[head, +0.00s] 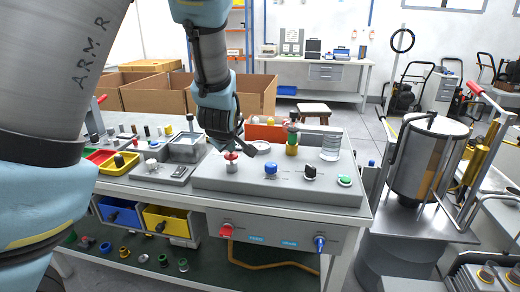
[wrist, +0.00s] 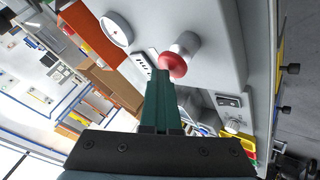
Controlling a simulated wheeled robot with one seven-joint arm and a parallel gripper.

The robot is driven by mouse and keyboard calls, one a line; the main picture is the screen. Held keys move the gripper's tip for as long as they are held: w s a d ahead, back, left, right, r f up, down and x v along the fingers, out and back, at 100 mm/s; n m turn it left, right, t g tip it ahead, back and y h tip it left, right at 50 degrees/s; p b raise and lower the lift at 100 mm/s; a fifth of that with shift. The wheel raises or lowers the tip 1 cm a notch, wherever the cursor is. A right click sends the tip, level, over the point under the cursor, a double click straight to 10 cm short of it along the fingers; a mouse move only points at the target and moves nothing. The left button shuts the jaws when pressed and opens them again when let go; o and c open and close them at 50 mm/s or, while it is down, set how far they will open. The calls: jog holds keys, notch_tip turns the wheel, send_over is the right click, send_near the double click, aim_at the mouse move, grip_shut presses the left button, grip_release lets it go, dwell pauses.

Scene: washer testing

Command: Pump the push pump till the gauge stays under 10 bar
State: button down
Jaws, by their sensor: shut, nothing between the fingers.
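The push pump, a silver body with a red cap (head: 231,156), stands at the left of the grey raised panel. In the wrist view its red cap (wrist: 173,66) shows just past my fingertips, with the silver stem behind it. My gripper (head: 243,146) is shut and empty, pointing down close above and beside the cap. In the wrist view my gripper (wrist: 160,74) shows its green fingers together; I cannot tell whether they touch the cap. The gauge (head: 261,148), a round pale dial, lies behind the pump. It also shows in the wrist view (wrist: 116,30), but its reading is too small to read.
On the panel (head: 210,177) stand a blue knob (head: 270,169), a black knob (head: 310,171), a green button (head: 344,181), a brass-and-green fitting (head: 292,140) and a clear cylinder (head: 331,147). Colored trays (head: 118,162) lie left. A large metal tank (head: 420,165) stands right.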

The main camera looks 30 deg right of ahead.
aim_at(231, 156)
jog(key=shift+r+p, duration=0.85)
jog(key=shift+r+p, duration=2.6)
jog(key=shift+r, duration=0.4)
